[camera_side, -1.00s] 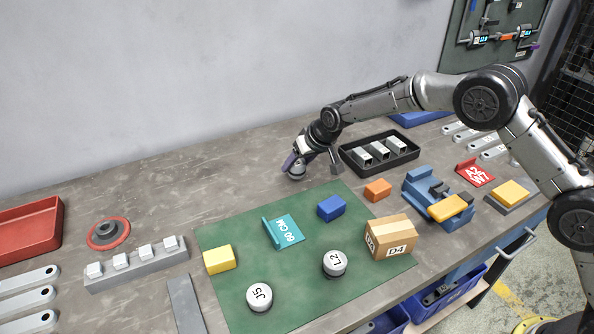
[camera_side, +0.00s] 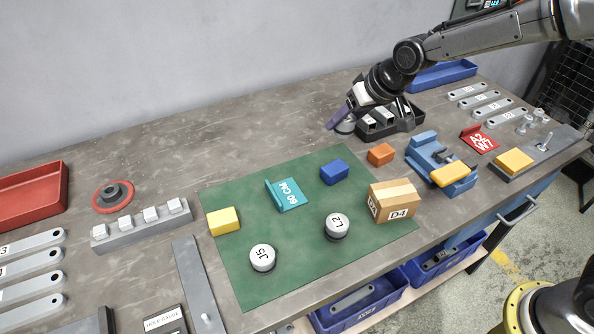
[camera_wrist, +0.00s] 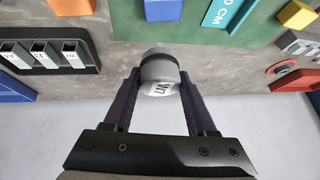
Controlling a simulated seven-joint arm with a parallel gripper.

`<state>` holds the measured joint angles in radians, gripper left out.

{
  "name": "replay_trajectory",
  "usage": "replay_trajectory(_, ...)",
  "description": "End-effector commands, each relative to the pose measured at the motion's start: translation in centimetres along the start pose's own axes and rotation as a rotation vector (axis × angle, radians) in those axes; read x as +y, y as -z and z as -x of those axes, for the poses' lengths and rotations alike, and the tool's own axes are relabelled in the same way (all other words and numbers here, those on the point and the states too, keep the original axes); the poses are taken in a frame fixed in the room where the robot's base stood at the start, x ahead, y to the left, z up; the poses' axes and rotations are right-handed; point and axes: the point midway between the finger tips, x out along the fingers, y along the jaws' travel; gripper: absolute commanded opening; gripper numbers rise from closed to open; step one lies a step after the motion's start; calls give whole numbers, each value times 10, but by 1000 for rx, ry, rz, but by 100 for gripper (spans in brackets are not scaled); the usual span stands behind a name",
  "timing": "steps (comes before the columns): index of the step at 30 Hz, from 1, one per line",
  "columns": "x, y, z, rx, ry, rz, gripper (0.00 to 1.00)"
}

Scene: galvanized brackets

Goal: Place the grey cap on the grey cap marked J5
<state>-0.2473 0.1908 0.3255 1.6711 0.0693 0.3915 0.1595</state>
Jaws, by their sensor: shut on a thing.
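My gripper (camera_wrist: 158,88) is shut on a grey cap (camera_wrist: 160,72) with a white label; the marking looks like W1 but is hard to read. In the side view my gripper (camera_side: 340,117) and the held cap (camera_side: 345,127) are at the back of the bench, beyond the green mat and by the black tray's left end. How far the cap is above the bench is unclear. The grey cap marked J5 (camera_side: 262,258) stands upright on the front left of the mat, well away from my gripper. Its top is clear.
On the green mat (camera_side: 235,280) are a cap marked L2 (camera_side: 337,225), a teal 60 CM sign (camera_side: 287,195), a yellow block (camera_side: 223,221), a blue block (camera_side: 334,172) and a D4 box (camera_side: 394,201). An orange block (camera_side: 381,154) and black tray (camera_side: 408,122) lie to the right.

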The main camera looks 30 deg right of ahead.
Motion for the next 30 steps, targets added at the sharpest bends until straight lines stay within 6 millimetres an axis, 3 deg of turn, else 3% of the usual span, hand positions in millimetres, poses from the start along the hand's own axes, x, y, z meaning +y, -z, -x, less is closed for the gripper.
replay_trajectory(5, 0, -1, 1, 3, -11, -9, 0)
replay_trajectory(9, 4, -19, 2, 6, -30, -30, 0)
replay_trajectory(11, -4, -28, 8, 8, -26, -23, 0)
replay_trajectory(17, -46, -64, 33, -2, 13, 47, 0)
replay_trajectory(24, -114, -127, 85, -26, 111, 217, 0)
replay_trajectory(30, -155, -168, 124, -48, 195, 363, 0)
